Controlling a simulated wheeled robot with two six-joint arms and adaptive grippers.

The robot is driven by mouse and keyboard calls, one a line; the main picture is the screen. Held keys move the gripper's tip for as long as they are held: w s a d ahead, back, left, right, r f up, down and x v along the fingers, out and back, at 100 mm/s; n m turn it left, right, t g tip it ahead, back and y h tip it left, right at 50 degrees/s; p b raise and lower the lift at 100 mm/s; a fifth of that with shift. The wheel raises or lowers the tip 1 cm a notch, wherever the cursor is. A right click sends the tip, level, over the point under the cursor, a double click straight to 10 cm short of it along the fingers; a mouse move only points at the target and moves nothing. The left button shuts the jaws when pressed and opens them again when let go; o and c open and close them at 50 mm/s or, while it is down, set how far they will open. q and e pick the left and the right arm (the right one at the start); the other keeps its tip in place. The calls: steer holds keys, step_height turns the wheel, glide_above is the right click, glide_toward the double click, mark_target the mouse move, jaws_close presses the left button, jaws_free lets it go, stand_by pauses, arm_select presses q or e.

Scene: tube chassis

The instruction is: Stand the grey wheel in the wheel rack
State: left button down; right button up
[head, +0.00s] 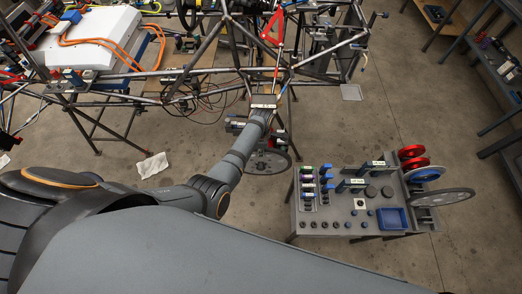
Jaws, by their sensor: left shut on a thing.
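My left arm reaches out to the tube chassis (208,48), and my left gripper (264,104) is at its far edge of reach. A grey spoked wheel (270,163) shows just below it, lying nearly flat in the view and partly covered by my forearm. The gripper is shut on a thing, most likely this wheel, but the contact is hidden. The wheel rack (408,185) is at the right end of the grey cart. Two red wheels (414,162), a blue-rimmed wheel (426,174) and another large grey wheel (443,197) stand there. My right gripper is not in view.
The grey cart (335,220) carries several small parts, labelled holders and a blue tray (391,219). A white cloth (153,165) lies on the floor. Shelving (500,62) lines the right side. Bare floor lies between the chassis and the cart.

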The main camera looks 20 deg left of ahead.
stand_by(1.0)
arm_select(q)
steer(key=shift+s+d+r, duration=0.1)
steer(key=shift+s, duration=0.35)
stand_by(0.7)
steer(key=s, duration=0.1)
steer(key=s+d, duration=0.1)
steer(key=s, duration=0.3)
steer(key=shift+d, duration=0.4)
stand_by(0.4)
stand_by(0.8)
stand_by(0.4)
